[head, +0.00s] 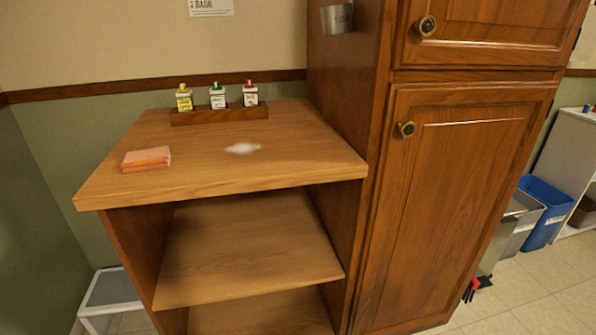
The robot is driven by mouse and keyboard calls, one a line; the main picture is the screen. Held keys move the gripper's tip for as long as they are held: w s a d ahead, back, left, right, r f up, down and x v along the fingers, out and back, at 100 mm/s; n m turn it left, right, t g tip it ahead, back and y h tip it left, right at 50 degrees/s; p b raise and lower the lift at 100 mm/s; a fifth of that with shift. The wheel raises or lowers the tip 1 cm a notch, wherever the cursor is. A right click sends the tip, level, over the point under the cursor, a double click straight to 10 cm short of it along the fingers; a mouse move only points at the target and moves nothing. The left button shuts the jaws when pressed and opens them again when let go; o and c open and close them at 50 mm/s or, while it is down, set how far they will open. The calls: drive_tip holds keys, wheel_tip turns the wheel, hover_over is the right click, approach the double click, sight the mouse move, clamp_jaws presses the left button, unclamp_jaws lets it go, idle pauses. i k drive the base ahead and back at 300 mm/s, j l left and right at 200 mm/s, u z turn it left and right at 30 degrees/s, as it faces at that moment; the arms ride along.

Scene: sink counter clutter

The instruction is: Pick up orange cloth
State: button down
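The orange cloth (147,159) lies folded into a flat block on the left part of the wooden counter top (305,163), near its left edge. Nothing touches it or covers it. My gripper is not in view.
A wooden rack (219,115) with three small bottles stands at the back of the counter. A white patch (243,148) lies mid-counter. A tall wooden cabinet (455,200) rises on the right. Open shelves (250,250) are below. A grey-white step stool (111,292) stands at lower left.

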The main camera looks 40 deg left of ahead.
sight(149, 159)
drive_tip(key=j+u, duration=0.15)
drive_tip(key=u, duration=0.3)
drive_tip(key=j+u, duration=0.1)
drive_tip(key=u, duration=0.3)
drive_tip(key=i+j+u, duration=0.1)
drive_tip(key=u, duration=0.35)
drive_tip(key=i+j+u, duration=0.1)
drive_tip(key=u, duration=0.3)
drive_tip(key=i+u, duration=0.1)
drive_tip(key=u, duration=0.35)
